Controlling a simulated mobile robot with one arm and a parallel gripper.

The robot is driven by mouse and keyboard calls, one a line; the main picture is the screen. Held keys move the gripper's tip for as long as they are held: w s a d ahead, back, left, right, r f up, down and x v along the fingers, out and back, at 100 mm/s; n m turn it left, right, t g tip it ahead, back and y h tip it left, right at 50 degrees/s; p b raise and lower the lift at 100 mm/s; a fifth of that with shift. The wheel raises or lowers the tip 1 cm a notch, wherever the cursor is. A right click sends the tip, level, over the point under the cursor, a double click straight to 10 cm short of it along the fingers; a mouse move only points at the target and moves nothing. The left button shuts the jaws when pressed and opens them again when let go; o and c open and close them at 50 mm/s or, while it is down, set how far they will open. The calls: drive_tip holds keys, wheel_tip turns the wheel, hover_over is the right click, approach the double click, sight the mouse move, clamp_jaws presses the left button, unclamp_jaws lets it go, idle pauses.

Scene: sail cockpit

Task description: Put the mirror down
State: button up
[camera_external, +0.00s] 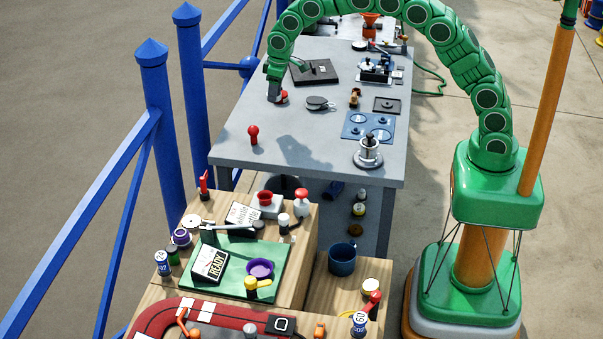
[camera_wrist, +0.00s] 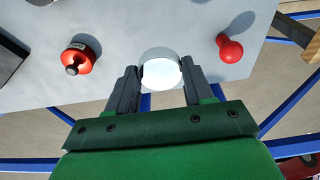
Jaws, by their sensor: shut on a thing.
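The mirror (camera_wrist: 162,72) is a round disc with a bright, pale face and a grey rim, in the wrist view. My gripper (camera_wrist: 160,84) is shut on it, with one dark finger on each side. In the external view my gripper (camera_external: 275,91) is low at the left edge of the grey table (camera_external: 232,130). The mirror cannot be made out there. Whether it touches the table top cannot be told.
A red round thing with a dark knob (camera_wrist: 78,60) is left of the mirror in the wrist view; a red knobbed piece (camera_wrist: 230,48) is on the right. A grey oval thing (camera_external: 318,103) and a blue plate (camera_external: 354,124) lie on the table. Its front left is mostly clear.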

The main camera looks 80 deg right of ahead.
approach(251, 122)
drive_tip(key=shift+s+a+f, duration=0.15)
drive_tip(key=shift+s+f, duration=0.15)
drive_tip(key=shift+f, duration=0.4)
drive_tip(key=shift+w+f, duration=0.8)
drive_tip(key=shift+f, duration=1.6)
drive_tip(key=shift+f, duration=0.1)
drive_tip(key=o, duration=1)
drive_tip(key=shift+o, duration=0.2)
